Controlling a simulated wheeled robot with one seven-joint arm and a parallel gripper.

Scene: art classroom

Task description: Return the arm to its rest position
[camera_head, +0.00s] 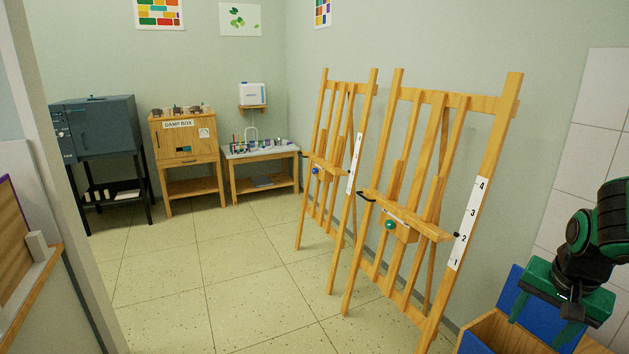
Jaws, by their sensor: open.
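My gripper (544,325) is at the lower right of the head view, at the end of my black and green arm. Its two green fingers point down and stand apart, with nothing seen between them. It hangs in front of a wooden box (487,326) with a blue panel (513,287). Whether the fingers touch the box cannot be told. The rest of my arm runs out of the picture at the right edge.
Two wooden easels (478,212) (326,169) stand along the right wall, left of my gripper. A damp box cabinet (186,153), a dark kiln (99,126) and a small table (262,153) line the back. The tiled floor (215,260) at centre left is clear.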

